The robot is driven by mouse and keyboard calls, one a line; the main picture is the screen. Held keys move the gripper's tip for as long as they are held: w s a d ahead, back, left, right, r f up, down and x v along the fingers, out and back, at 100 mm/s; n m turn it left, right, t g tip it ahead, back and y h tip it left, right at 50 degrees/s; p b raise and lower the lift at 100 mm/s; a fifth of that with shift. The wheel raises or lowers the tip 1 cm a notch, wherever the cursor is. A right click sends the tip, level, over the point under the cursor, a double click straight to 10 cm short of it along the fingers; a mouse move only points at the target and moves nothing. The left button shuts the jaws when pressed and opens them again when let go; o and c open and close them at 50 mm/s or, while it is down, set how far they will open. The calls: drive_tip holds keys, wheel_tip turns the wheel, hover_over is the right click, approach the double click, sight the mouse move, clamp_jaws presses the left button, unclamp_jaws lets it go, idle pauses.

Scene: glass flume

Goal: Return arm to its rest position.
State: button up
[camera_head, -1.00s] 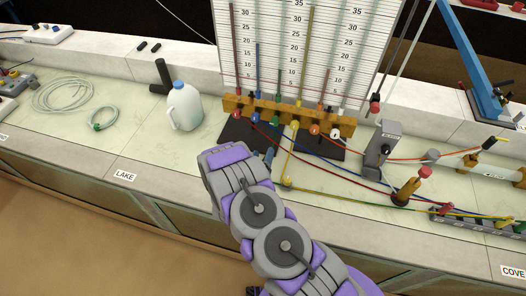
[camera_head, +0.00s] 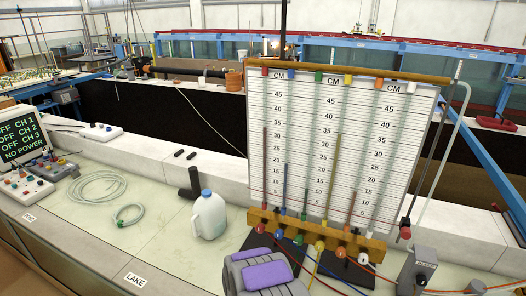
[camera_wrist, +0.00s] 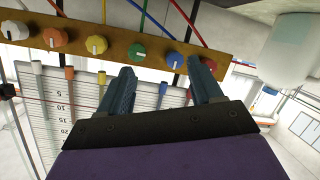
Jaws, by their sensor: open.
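My gripper (camera_wrist: 163,84) shows in the wrist view, open, with nothing between its two blue-grey fingers. The fingers point toward the manometer board's brown valve bar (camera_wrist: 215,62), near its green knob (camera_wrist: 137,52), blue knob (camera_wrist: 168,61) and red knob (camera_wrist: 198,63). I cannot tell how far they are from it, and no contact is clear. In the head view, part of my purple and grey arm shows at the bottom edge, in front of the board's base. The gripper itself is hidden there.
The scaled manometer board (camera_head: 345,125) stands on the bench. A white jug (camera_head: 209,216), a black cylinder (camera_head: 194,180) and coiled tubing (camera_head: 97,187) are to its left. A control box (camera_head: 24,187) sits far left. Hoses run right past a grey box (camera_head: 416,268).

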drive_tip(key=s+a+r+m+g+y+b, duration=0.1)
drive_tip(key=a+r+g+y+b, duration=0.1)
drive_tip(key=a+r+g+y, duration=0.35)
drive_tip(key=s+r+g+y+b, duration=0.2)
drive_tip(key=s+r, duration=0.6)
drive_tip(key=s+d+r+g+b, duration=0.1)
drive_tip(key=s+d, duration=0.4)
drive_tip(key=s, duration=0.7)
drive_tip(key=s+d+r+g+h+b, duration=0.1)
drive_tip(key=s+d+r+g, duration=0.3)
drive_tip(key=s, duration=0.7)
drive_tip(key=s+d+r+g+h+b, duration=0.1)
drive_tip(key=s+d+r+g, duration=0.2)
drive_tip(key=s, duration=0.9)
drive_tip(key=shift+s+d+r, duration=0.35)
drive_tip(key=shift+d+r, duration=0.4)
drive_tip(key=shift+d, duration=0.75)
